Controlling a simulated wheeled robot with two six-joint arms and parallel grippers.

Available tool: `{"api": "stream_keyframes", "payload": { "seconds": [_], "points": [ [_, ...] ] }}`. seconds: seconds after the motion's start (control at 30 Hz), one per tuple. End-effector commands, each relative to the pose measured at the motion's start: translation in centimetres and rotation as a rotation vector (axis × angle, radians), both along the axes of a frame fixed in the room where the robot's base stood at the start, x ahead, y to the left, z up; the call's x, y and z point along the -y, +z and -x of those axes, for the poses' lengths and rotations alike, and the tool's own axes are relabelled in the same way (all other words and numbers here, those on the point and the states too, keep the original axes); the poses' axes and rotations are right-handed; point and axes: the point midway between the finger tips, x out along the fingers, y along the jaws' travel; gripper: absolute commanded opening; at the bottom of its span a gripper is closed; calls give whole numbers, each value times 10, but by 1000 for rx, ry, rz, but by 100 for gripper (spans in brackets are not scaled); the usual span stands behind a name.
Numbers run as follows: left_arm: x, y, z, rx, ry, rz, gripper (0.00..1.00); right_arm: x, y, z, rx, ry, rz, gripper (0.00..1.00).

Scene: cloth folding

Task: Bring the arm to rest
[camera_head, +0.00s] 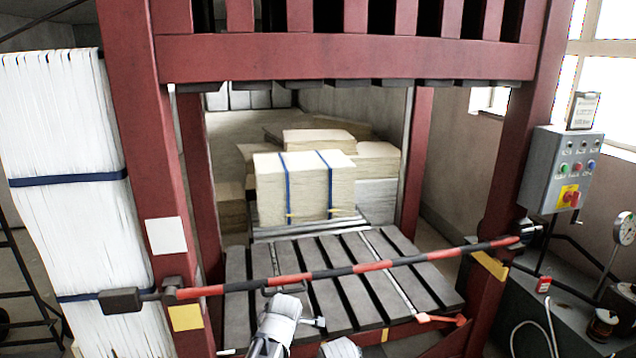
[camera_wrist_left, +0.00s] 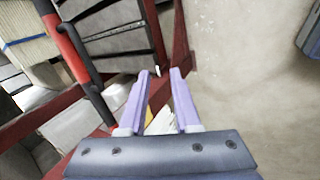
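My left gripper (camera_wrist_left: 159,73) shows in the left wrist view with its two pale lavender fingers apart and nothing between the tips. Its fingers lie over the floor and a red beam, to the right of the striped bar. A white arm of mine (camera_head: 280,318) reaches up at the bottom middle of the head view, in front of the press. Its fingers cannot be made out there. A second white part at the bottom edge is mostly cut off. My right gripper is not seen.
A red-and-black barrier bar (camera_head: 375,267) crosses the front of the red press frame (camera_head: 340,58). Behind it are a slatted bed (camera_head: 335,285) and a strapped pale bale (camera_head: 270,192). A tall white stack (camera_head: 70,225) stands left, a grey control box (camera_head: 545,170) right.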

Motion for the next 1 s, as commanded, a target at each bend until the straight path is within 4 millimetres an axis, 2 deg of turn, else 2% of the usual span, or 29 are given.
{"api": "stream_keyframes", "payload": {
  "seconds": [0.37, 0.47, 0.7, 1.0],
  "points": [
    [-26, -10, 38, -132, -295, -155, 31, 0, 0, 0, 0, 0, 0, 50],
    [-36, -14, 55, -189, -439, -213, 31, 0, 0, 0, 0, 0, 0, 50],
    [-62, -24, 111, -343, -929, -346, 31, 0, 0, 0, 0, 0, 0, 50],
    [-76, -29, 154, -414, -1357, -402, 31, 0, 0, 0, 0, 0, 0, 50]
  ]
}}
